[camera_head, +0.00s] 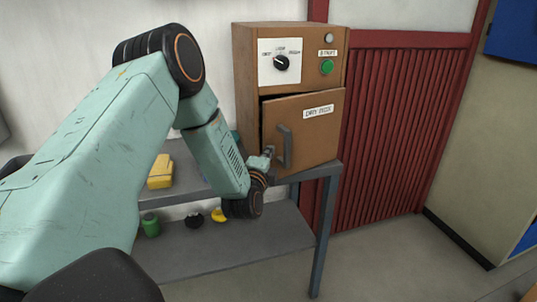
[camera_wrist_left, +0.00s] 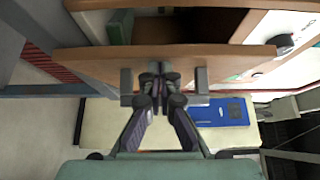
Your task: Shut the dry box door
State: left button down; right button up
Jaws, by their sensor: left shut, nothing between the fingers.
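The dry box (camera_head: 247,75) is a brown cabinet on a grey metal table. Its door (camera_head: 325,135), labelled DRY BOX, stands ajar, with a dark gap along its left edge. The door has a grey handle (camera_head: 284,146). My left gripper (camera_head: 270,152) is at the handle, on its left side. In the left wrist view the shut fingertips (camera_wrist_left: 157,70) are at the brown door (camera_wrist_left: 100,66), between the two grey ends of the handle (camera_wrist_left: 201,82). Nothing is held. Whether the fingers touch the door cannot be told. The open inside shows above the door's edge. My right gripper is out of view.
A yellow object (camera_head: 160,172) stands on the table's upper shelf. Small items, including a green one (camera_head: 150,225), lie on the lower shelf. A red ribbed panel (camera_head: 385,130) stands at right.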

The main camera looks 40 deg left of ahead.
aim_at(256, 141)
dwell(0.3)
pick_arm(q)
jog(key=w+a, duration=0.1)
jog(key=a, duration=0.1)
jog(key=a+p, duration=0.1)
jog(key=a, duration=0.1)
jog(key=w+a+p, duration=0.1)
jog(key=a, duration=0.1)
jog(key=shift+w+a, duration=0.3)
jog(key=shift+a+r, duration=0.1)
jog(key=shift+r, duration=0.2)
jog(key=shift+a, duration=0.1)
jog(key=shift+d, duration=0.2)
